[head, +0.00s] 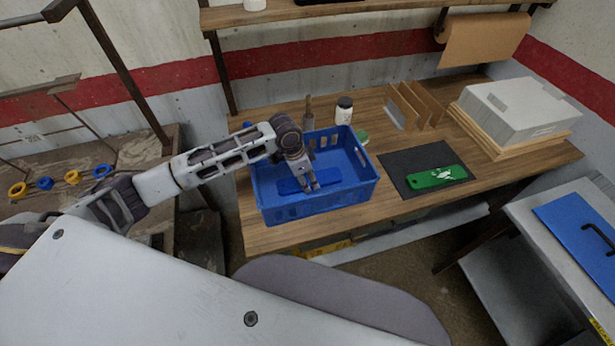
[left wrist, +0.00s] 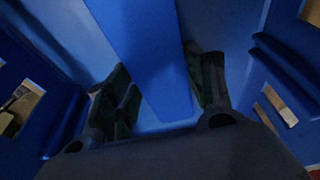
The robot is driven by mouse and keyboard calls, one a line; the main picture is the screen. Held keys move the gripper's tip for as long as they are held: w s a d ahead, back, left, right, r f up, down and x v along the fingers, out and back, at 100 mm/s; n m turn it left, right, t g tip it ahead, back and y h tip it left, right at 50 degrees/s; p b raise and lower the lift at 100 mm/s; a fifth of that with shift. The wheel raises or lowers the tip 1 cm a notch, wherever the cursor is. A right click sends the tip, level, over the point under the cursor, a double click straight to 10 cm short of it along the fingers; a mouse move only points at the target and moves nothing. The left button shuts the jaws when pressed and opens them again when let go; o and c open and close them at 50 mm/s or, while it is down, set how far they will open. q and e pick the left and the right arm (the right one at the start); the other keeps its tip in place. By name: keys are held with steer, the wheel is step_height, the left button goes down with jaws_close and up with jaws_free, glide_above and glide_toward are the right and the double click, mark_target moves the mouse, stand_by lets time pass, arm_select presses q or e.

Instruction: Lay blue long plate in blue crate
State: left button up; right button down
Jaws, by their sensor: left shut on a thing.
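The blue crate (head: 318,204) stands on the wooden workbench. My left gripper (head: 311,186) reaches down inside it from the left. The blue long plate (head: 291,185) is inside the crate at the gripper's fingertips; its blue nearly matches the crate. In the left wrist view, the plate (left wrist: 160,60) runs between the two dark fingers of my left gripper (left wrist: 165,95), which is shut on it. The crate's slotted walls (left wrist: 285,75) rise on both sides there. Whether the plate touches the crate floor is hard to tell. My right gripper is not in view.
A green plate (head: 437,177) lies on a dark mat (head: 398,165) right of the crate. Behind stand a white jar (head: 344,110), a brown bottle (head: 308,114) and a wooden divider rack (head: 415,105). A grey box (head: 520,110) sits at the right. A shelf (head: 290,14) hangs above.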

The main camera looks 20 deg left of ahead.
mark_target(298, 182)
arm_select(q)
steer(key=shift+f, duration=0.1)
steer(key=o, duration=1.2)
steer(key=v, duration=1.2)
stand_by(0.3)
